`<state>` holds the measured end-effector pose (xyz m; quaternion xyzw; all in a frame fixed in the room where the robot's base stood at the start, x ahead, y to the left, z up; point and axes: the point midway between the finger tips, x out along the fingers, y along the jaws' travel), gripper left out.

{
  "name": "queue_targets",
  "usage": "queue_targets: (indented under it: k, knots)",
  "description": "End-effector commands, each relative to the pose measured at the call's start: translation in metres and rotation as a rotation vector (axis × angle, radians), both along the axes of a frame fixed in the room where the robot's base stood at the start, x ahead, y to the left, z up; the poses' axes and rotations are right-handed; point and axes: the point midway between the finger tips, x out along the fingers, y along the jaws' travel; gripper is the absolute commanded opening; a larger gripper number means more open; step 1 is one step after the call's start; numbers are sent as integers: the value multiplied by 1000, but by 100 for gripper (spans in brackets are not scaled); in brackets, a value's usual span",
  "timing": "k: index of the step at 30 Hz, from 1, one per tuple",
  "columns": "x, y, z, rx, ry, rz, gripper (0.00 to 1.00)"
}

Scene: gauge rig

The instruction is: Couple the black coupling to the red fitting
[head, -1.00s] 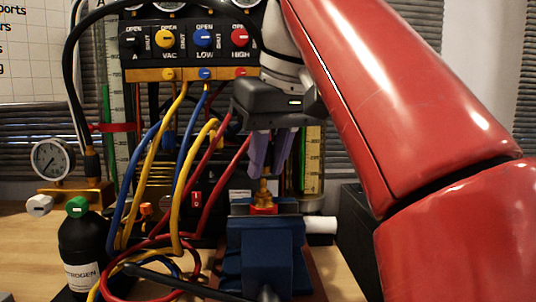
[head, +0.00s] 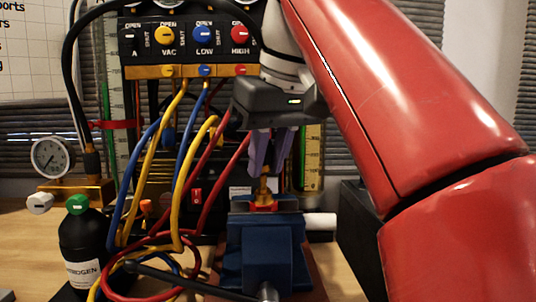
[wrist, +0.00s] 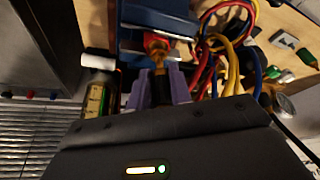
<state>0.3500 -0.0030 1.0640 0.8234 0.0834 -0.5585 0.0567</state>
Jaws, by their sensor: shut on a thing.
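The red fitting (head: 263,206) is clamped upright in the blue vise (head: 262,250), with a brass stem rising from its red collar. It also shows in the wrist view (wrist: 156,45). My gripper (head: 268,168) is directly above the stem, its purple fingers pointing down. The fingers are shut on the black coupling (wrist: 161,88), a dark piece between them in the wrist view. The brass stem (wrist: 158,66) lines up with the coupling there. The fingers and my gripper body hide much of the coupling, so I cannot tell whether it touches the stem.
The manifold (head: 190,42) with coloured knobs stands behind. Yellow, blue and red hoses (head: 160,240) loop left of the vise. A black nitrogen bottle (head: 82,240) and a round gauge (head: 52,158) are further left. A dark box (head: 358,240) is to the right.

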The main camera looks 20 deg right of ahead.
Motion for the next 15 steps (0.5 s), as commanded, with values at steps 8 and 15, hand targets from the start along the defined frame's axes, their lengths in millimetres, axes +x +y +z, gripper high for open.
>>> queue_targets:
  k: [8, 15]
  knots:
    - [0, 0, -10, 0, 0, 0, 0]
    - [0, 0, -17, 0, 0, 0, 0]
